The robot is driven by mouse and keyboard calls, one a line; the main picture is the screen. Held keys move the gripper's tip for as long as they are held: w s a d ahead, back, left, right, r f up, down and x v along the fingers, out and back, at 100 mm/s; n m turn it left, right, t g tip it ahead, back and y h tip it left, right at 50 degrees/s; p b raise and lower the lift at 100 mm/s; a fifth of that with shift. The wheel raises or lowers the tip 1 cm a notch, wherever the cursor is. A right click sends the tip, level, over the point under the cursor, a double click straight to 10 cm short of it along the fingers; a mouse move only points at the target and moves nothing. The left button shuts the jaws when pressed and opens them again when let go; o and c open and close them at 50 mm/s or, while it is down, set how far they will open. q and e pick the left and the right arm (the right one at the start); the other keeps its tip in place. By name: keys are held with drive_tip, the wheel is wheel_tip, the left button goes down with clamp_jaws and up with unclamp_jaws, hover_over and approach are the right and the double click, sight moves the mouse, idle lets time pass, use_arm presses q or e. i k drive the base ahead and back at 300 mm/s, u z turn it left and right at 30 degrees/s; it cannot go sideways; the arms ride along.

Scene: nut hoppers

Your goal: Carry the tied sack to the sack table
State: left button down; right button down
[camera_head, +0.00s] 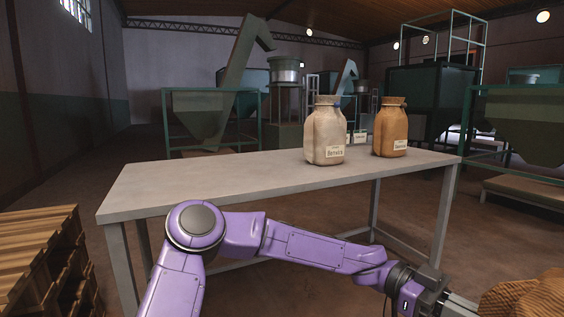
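A grey metal table (220,179) stands in front of me. A brown, ribbed, sack-like thing (525,297) shows at the bottom right, cut off by the picture edge. My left gripper (462,303) is at the lower right, at the left side of this brown thing. Its fingertips are partly out of frame, so I cannot tell whether it grips it. My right gripper is not in view.
Stacked wooden pallets (38,250) stand at the left, close to the table. A green-framed hopper (525,125) stands at the right, with a low platform (530,187) below it. More machines stand behind the table. The left half of the tabletop is clear.

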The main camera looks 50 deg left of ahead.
sight(217, 176)
drive_tip(key=u, duration=1.35)
